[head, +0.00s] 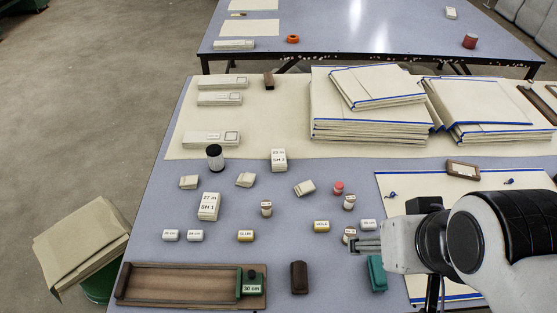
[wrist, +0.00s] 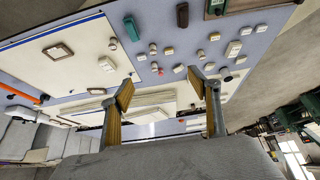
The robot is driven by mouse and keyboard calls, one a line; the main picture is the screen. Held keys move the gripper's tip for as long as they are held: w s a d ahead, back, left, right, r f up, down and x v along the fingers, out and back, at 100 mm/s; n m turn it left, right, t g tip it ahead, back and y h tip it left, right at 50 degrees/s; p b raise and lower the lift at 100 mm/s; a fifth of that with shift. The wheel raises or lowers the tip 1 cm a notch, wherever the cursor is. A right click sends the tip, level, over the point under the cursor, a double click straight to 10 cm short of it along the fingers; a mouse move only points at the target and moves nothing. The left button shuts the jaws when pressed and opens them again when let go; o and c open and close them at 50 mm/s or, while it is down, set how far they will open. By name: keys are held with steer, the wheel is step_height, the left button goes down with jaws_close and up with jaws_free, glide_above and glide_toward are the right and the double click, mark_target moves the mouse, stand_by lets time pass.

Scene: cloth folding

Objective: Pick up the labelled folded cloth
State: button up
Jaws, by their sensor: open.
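Several pale folded bundles with labels show in the head view. One marked "27 m SM 1" (head: 208,207) stands left of the table's middle. Another marked "23 m SM 2" (head: 278,159) stands at the edge of the cream cloth. Three long flat folded pieces with printed tags, the nearest (head: 205,138), lie at the left. I cannot tell which one the task names. My gripper (head: 366,246) is at the right, above the table and apart from these bundles. In the wrist view my gripper (wrist: 160,90) is open, with nothing between its fingers.
Large blue-edged cloth stacks (head: 370,130) fill the back right. Small labelled blocks, such as a yellow one (head: 245,236), and a black-capped jar (head: 214,158) are scattered mid-table. A wooden tray (head: 180,270) lies front left. A green block (head: 376,273) is just below my gripper.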

steer(key=shift+w, duration=0.1)
steer(key=w+a+f+t, duration=0.1)
steer(key=w+a+f, duration=0.1)
steer(key=w, duration=0.9)
steer(key=w+a+f+n+t+y, duration=0.1)
steer(key=w+a+f, duration=0.15)
steer(key=w, duration=0.85)
steer(key=w+a+f+t, duration=0.1)
steer(key=w+f+t, duration=0.1)
steer(key=w, duration=0.9)
steer(key=w+a+f+t, duration=0.1)
steer(key=w+a+f, duration=0.3)
steer(key=w+f, duration=0.65)
steer(key=n+t+y, duration=0.1)
steer(key=t, duration=0.1)
glide_toward(280, 158)
steer(key=shift+w+d+r, duration=0.25)
steer(key=shift+w+r, duration=0.15)
steer(key=shift+w, duration=0.3)
steer(key=shift+a+f, duration=0.2)
steer(key=shift+f, duration=0.6)
steer(key=shift+w, duration=0.1)
steer(key=shift+x, duration=1.2)
steer(key=shift+a, duration=0.1)
